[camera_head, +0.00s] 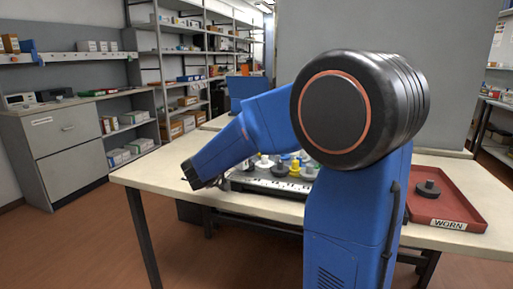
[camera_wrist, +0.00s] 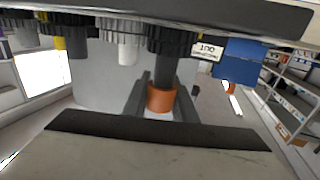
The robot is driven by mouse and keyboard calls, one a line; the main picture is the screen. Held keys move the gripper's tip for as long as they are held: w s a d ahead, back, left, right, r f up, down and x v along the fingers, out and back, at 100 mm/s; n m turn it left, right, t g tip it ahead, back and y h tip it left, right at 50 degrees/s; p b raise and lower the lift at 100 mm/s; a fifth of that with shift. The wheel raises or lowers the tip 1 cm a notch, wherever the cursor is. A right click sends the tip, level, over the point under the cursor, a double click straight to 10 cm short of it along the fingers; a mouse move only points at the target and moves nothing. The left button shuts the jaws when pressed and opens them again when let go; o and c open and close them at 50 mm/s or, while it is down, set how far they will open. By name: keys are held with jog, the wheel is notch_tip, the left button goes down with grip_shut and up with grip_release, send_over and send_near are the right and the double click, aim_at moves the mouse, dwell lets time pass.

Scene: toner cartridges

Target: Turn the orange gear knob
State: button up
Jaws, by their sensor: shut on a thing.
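In the wrist view, an orange knob (camera_wrist: 159,101) sits at the end of a dark shaft below a dark toothed gear (camera_wrist: 170,38). My gripper (camera_wrist: 160,108) has its two dark fingers on either side of the orange knob and is shut on it. In the head view, my gripper (camera_head: 194,178) is low over the left part of the table, at the left end of the dark unit with the gears (camera_head: 268,185). The orange knob does not show there; my arm hides part of the unit.
White, yellow and dark gears stand along the unit; a yellow one (camera_head: 264,169) shows in the head view. A red tray (camera_head: 462,207) marked WORN holds a dark gear (camera_head: 428,188) at the right of the pale table (camera_head: 150,178). Shelves (camera_head: 170,60) stand behind at left.

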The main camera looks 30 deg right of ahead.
jog(key=n+t+y, duration=0.1)
jog(key=t, duration=0.1)
jog(key=n+t+y, duration=0.1)
jog(key=n+t, duration=0.1)
jog(key=w+n+t+y, duration=0.1)
jog(key=t, duration=0.1)
jog(key=shift+a+n+y, duration=0.3)
jog(key=shift+y, duration=0.1)
jog(key=shift+w+a+n+t+y, duration=0.15)
jog(key=shift+n+t+y, duration=0.4)
jog(key=shift+y, duration=0.1)
jog(key=shift+w+a+n+t+y, duration=0.1)
jog(key=shift+a+n+t+y, duration=0.05)
jog(key=shift+n+t+y, duration=0.45)
jog(key=shift+w+a+n+t+y, duration=0.15)
jog(key=shift+n+t+y, duration=0.3)
jog(key=shift+y, duration=0.3)
jog(key=shift+w+a+n+y, duration=0.1)
jog(key=shift+n+y, duration=0.2)
jog(key=shift+y, duration=0.1)
jog(key=o, duration=1)
jog(key=shift+o, duration=0.2)
jog(key=v, duration=1.2)
jog(key=shift+f, duration=0.25)
